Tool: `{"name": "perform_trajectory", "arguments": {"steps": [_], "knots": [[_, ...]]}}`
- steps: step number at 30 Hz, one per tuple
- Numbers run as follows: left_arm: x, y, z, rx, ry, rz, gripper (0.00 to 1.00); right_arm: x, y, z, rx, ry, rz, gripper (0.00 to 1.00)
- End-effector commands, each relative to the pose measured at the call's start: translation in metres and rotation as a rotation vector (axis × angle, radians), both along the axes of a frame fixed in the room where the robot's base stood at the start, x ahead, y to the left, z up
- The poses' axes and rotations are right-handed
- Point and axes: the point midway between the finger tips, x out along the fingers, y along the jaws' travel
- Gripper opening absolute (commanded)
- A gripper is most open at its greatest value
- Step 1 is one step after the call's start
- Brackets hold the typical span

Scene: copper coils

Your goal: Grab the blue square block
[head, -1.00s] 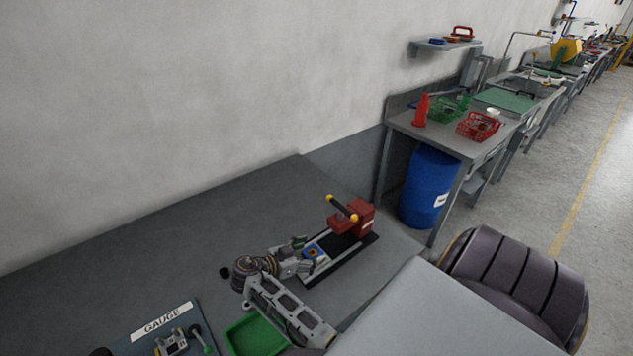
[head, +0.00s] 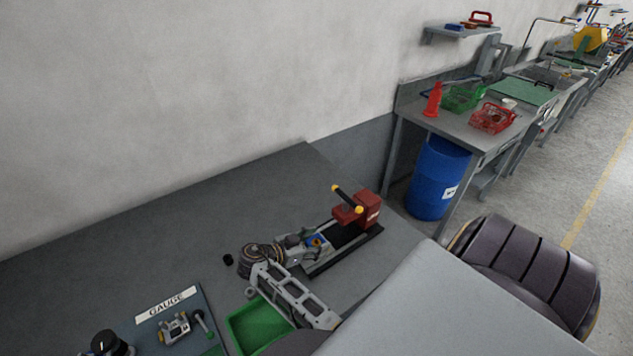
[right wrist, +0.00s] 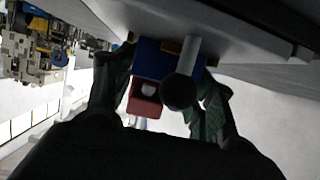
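The blue square block (head: 318,239) sits at the near end of the red vise-like fixture (head: 366,207) on the grey bench. It has an orange-yellow round part on it. My right gripper (head: 306,242) is at the block, its fingers partly covering it. In the right wrist view the blue block (right wrist: 150,62) lies between the two fingertips of my right gripper (right wrist: 166,80), one on each side. A red square part and a dark-ended cylinder show in front of it. I cannot tell whether the fingers press on it. My left gripper is not in view.
A green tray (head: 236,328) and a gauge board (head: 150,322) lie at the front of the bench. A small black cylinder (head: 228,259) stands left of my right wrist. The bench behind is clear. A blue barrel (head: 437,178) stands beyond the bench.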

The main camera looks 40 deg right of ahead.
Motion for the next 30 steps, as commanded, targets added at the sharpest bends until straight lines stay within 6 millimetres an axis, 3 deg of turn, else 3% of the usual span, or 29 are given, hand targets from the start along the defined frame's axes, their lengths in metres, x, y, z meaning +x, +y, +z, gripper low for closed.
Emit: {"name": "perform_trajectory", "arguments": {"steps": [1,7,20,30], "knots": [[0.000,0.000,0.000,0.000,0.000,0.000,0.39,0.000,0.000,0.000,0.000,0.000,0.000,0.44],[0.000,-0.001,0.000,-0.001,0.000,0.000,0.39,0.000,0.000,0.000,0.000,0.000,0.000,0.18],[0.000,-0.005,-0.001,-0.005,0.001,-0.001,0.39,0.001,0.000,0.005,-0.001,-0.002,0.000,0.18],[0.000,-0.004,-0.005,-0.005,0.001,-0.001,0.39,0.001,0.000,0.036,-0.002,-0.005,0.000,0.18]]}}
